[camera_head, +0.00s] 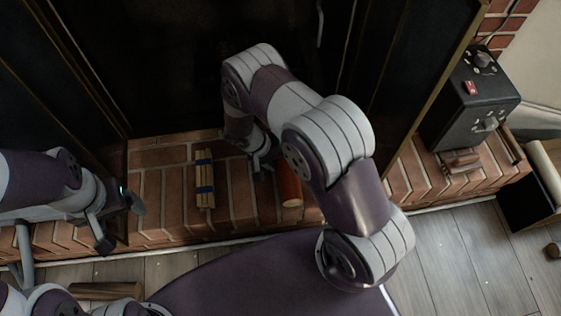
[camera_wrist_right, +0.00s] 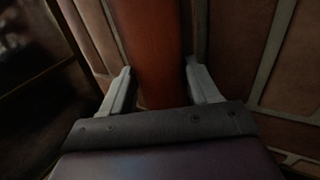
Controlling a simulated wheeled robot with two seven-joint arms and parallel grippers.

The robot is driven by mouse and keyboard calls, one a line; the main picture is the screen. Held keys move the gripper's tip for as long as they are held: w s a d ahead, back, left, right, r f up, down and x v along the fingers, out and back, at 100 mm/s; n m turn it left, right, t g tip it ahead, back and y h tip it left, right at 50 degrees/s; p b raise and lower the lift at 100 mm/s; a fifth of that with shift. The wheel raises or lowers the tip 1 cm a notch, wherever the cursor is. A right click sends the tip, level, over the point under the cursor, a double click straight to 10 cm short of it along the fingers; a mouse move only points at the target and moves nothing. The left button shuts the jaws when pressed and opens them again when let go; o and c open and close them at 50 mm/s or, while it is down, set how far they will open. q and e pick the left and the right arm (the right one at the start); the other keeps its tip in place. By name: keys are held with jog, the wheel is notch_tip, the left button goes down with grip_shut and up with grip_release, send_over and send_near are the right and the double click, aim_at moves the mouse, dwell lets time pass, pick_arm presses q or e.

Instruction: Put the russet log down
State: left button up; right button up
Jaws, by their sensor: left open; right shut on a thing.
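The russet log (camera_head: 290,189) is a reddish-brown cylinder over the brick hearth, partly hidden by my right arm in the head view. My right gripper (camera_head: 263,164) is shut on it, low over the bricks. In the right wrist view the log (camera_wrist_right: 150,50) runs between the two fingers of the right gripper (camera_wrist_right: 161,88). I cannot tell whether the log touches the bricks. My left gripper (camera_head: 121,222) is open and empty at the left, over the hearth's front edge.
Dark fireplace doors stand open on both sides. A black box (camera_head: 470,98) and a reddish-brown object (camera_head: 460,162) are at the right. Bare bricks show around the bundle.

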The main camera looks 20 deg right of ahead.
jog(key=o, duration=1.4)
jog(key=shift+o, duration=0.2)
jog(key=p+v, duration=0.6)
jog(key=v, duration=0.6)
jog(key=s+d+r+n+t+y, duration=0.1)
jog(key=s+d+r+y, duration=0.1)
jog(key=s+r, duration=0.4)
jog(key=s+d+r+n+t+y, duration=0.1)
jog(key=s+r, duration=0.5)
jog(key=r, duration=0.7)
jog(key=n+y, duration=0.1)
jog(key=y, duration=0.1)
jog(key=shift+d+r+t+y, duration=0.25)
jog(key=shift+d+t+y, duration=0.05)
jog(key=shift+d+t, duration=0.1)
notch_tip(320, 180, up, 39)
jog(key=p, duration=3.9)
jog(key=shift+r, duration=0.2)
